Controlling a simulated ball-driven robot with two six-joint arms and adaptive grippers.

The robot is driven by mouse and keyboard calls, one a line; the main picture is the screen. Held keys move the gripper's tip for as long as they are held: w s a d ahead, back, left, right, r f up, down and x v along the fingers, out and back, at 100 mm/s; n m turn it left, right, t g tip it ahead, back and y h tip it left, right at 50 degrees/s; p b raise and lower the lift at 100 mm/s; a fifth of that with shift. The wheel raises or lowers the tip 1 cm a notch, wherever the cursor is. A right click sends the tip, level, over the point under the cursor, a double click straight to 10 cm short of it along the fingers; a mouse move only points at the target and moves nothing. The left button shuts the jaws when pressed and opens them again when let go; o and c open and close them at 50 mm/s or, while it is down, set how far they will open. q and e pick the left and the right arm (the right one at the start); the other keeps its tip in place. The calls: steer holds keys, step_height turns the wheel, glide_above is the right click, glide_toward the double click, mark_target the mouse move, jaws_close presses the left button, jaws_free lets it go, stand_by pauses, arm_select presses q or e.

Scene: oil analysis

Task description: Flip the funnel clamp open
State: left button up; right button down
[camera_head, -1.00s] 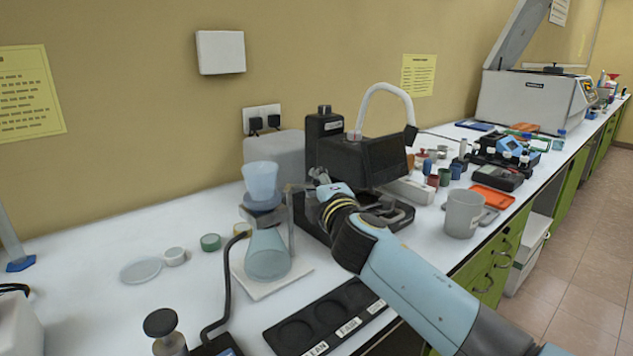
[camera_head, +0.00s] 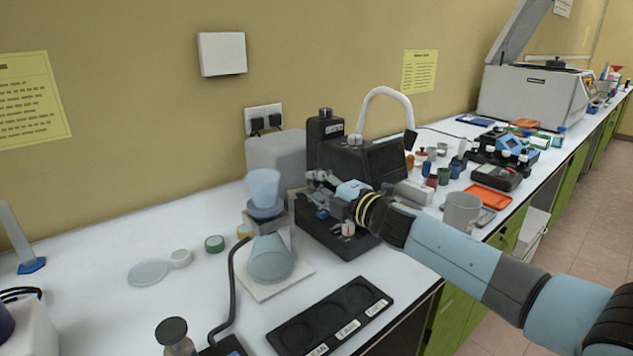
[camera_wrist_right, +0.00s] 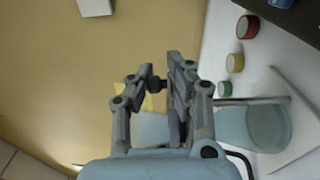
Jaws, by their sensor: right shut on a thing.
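The pale blue funnel (camera_head: 263,187) stands upright above the conical flask (camera_head: 270,258) on a white base plate. The funnel clamp (camera_head: 296,196) is a small part right of the funnel, largely hidden by my right gripper. My right gripper (camera_head: 313,181) reaches in from the right at funnel height and is shut on the clamp. In the right wrist view, the fingers (camera_wrist_right: 164,84) are close together around a small dark part. The flask (camera_wrist_right: 262,128) shows to their right there. My left gripper is not in view.
A black instrument (camera_head: 362,158) stands just behind my right gripper. A black tray with round wells (camera_head: 330,318) lies in front. A black cable (camera_head: 232,290) runs left of the flask. Cups and small jars stand to the right.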

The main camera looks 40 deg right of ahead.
steer(key=shift+w+r, duration=0.2)
steer(key=shift+r, duration=0.35)
steer(key=c, duration=1.3)
jaws_free()
steer(key=shift+s, duration=0.15)
steer(key=shift+c, duration=0.2)
steer(key=shift+f, duration=0.15)
steer(key=shift+f, duration=0.1)
steer(key=s+d, duration=0.1)
steer(key=s, duration=1.1)
steer(key=shift+d, duration=0.3)
